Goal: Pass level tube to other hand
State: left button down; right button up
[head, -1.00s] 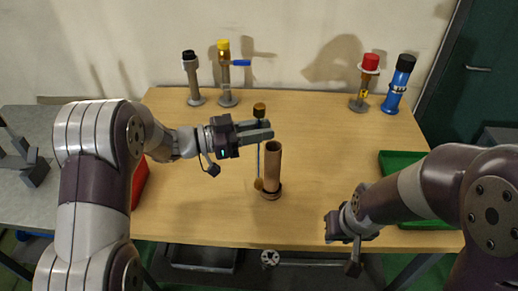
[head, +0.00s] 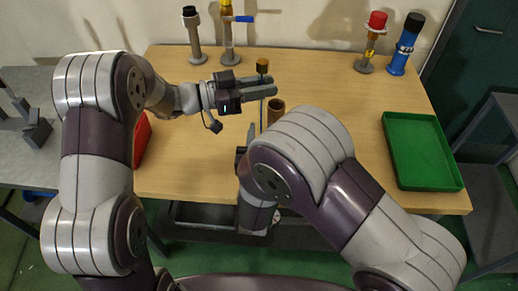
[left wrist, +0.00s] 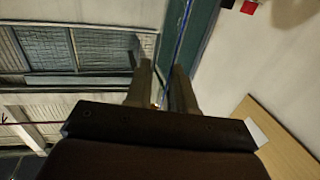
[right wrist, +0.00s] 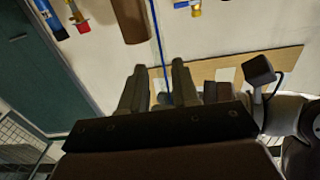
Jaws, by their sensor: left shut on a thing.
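The tube also shows as a blue line between the fingers in the left wrist view (left wrist: 180,40). My right gripper (head: 249,140) is low, beside the lower part of the tube, and partly hidden by my right arm. In the right wrist view its fingers (right wrist: 160,78) are apart, with the blue tube (right wrist: 156,40) running between them. The tube's lower end is hidden.
A brown cylinder (head: 276,107) stands just right of the tube, partly hidden by my right arm. A green tray (head: 448,180) lies at the right. Capped column pieces (head: 372,45) stand at the back. A red bin (head: 142,135) is at the left.

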aim_at(262, 120)
jog(key=w, duration=0.6)
jog(key=shift+w, duration=0.1)
grip_shut()
pick_arm(q)
jog(key=c, duration=0.9)
grip_release()
